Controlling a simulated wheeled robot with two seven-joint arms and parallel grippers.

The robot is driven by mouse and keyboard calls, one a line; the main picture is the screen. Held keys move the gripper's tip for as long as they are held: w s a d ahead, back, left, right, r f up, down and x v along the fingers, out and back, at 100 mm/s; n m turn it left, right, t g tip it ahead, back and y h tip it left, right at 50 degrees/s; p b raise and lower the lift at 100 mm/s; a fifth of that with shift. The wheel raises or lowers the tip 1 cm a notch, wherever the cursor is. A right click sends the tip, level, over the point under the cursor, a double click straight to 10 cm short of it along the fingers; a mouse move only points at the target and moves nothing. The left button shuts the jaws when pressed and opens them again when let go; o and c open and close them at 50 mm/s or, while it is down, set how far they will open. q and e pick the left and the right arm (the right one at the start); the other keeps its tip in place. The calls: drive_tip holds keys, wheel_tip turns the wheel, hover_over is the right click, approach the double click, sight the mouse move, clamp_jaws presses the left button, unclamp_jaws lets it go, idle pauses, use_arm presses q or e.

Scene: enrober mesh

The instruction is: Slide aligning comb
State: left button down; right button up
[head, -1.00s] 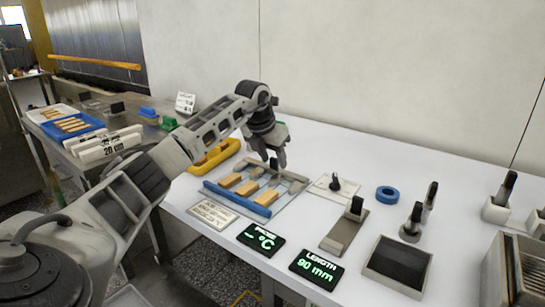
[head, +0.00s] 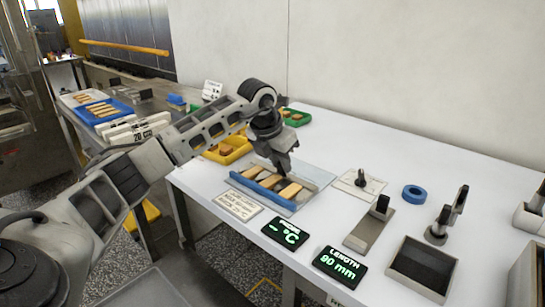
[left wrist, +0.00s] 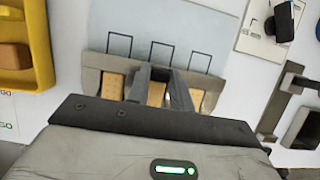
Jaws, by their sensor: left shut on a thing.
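The grey aligning comb (left wrist: 92,80) lies on a pale blue board (left wrist: 116,46) in the left wrist view. Tan bars (left wrist: 112,86) sit between its teeth. In the head view the bars (head: 270,179) lie behind a blue rail (head: 257,193) along the board's front edge, and the arm partly hides the comb. My left gripper (head: 284,171) points down over the comb and is shut on it near its middle. Its fingers (left wrist: 161,80) cover part of the comb and the middle bar in the left wrist view. My right gripper is not in view.
A yellow tray (head: 238,152) stands left of the board. A probe on a white pad (head: 359,182), a blue ring (head: 414,192) and a grey block with a black handle (head: 368,230) are to the right. Two black displays (head: 340,266) lie in front.

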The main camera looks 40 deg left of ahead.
use_arm(q)
drive_tip(key=c, duration=1.2)
unclamp_jaws()
drive_tip(key=shift+s, duration=0.2)
drive_tip(key=shift+c, duration=0.2)
drive_tip(key=v, duration=1.6)
drive_tip(key=shift+w, duration=0.1)
